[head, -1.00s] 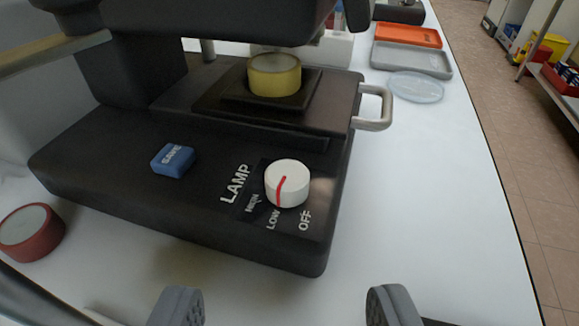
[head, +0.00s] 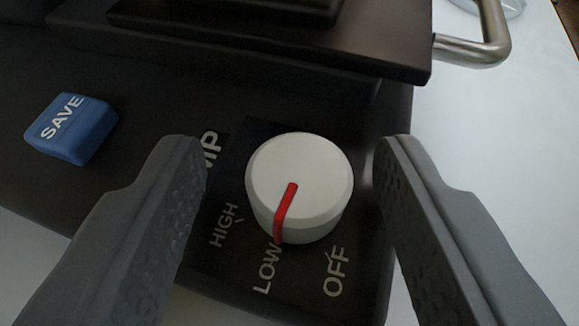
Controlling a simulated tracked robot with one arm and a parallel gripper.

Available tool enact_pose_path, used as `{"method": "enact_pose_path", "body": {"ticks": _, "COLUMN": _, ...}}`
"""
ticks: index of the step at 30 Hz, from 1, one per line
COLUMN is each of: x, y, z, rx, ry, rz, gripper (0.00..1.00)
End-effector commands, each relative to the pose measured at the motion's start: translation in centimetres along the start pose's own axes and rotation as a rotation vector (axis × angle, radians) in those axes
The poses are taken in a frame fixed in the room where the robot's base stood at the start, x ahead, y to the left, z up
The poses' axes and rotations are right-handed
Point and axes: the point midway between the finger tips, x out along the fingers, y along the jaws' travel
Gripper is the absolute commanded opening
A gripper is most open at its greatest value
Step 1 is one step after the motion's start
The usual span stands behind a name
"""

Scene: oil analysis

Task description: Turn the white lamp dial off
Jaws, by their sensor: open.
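The white lamp dial (head: 315,185) is a round knob on the black instrument's panel, with a red pointer line. The red line points at the LOW mark, between HIGH on the left and OFF on the right. My gripper (head: 282,150) is open, with one grey finger on each side of the dial. There is a gap between each finger and the dial, wider on the left. Part of the LAMP lettering is hidden behind the left finger.
A blue SAVE button (head: 70,128) is on the panel to the left. A dark stage plate (head: 270,45) with a metal handle (head: 478,45) at its right overhangs behind the dial. White table surface (head: 500,140) is clear at the right.

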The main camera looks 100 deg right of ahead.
Motion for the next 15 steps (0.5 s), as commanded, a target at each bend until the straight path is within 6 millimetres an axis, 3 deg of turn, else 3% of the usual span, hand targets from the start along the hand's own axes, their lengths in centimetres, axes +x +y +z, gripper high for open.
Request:
{"method": "enact_pose_path", "body": {"ticks": 2, "x": 0.00, "y": 0.00, "z": -0.01, "rx": 0.000, "ry": 0.000, "rz": 0.000, "gripper": 0.49}}
{"method": "enact_pose_path", "body": {"ticks": 7, "x": 0.00, "y": 0.00, "z": -0.03, "rx": 0.000, "ry": 0.000, "rz": 0.000, "gripper": 0.04}}
{"method": "enact_pose_path", "body": {"ticks": 15, "x": -0.20, "y": -0.03, "z": 0.02, "rx": -0.002, "ry": 0.001, "rz": -0.008, "gripper": 0.04}}
